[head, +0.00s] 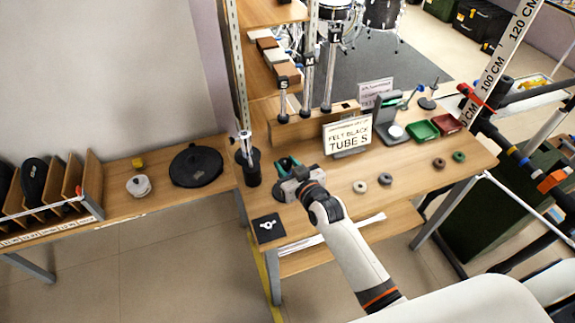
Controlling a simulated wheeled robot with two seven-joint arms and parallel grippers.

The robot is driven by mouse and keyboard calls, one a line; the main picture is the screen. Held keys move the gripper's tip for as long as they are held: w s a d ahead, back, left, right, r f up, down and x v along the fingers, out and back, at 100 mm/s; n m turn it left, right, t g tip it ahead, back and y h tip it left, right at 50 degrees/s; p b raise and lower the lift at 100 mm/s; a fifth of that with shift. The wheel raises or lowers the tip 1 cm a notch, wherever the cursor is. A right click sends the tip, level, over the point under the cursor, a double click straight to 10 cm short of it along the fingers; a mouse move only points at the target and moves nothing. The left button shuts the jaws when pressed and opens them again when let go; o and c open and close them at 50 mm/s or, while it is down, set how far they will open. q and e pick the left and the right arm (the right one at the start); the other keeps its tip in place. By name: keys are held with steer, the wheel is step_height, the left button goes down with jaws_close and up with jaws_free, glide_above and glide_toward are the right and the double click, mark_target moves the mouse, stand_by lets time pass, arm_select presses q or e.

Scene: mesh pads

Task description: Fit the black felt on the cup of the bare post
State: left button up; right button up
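My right gripper (288,180) reaches in from the lower right and is over the left part of the wooden table. Its fingers are small and partly hidden by its own body, so I cannot tell whether it is open or shut or holds anything. A sign (348,134) reads "FELT BLACK TUBE S". Upright tubes marked S (283,100), M (307,88) and L (330,78) stand behind. My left gripper is out of view.
Green (422,130) and red (447,123) trays sit behind. A black holder (252,170) stands left; a black plate with a wing nut (268,228) lies at the front.

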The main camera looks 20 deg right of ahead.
steer(key=o, duration=0.5)
steer(key=b+v, duration=0.1)
steer(key=v, duration=1.1)
steer(key=shift+r, duration=0.1)
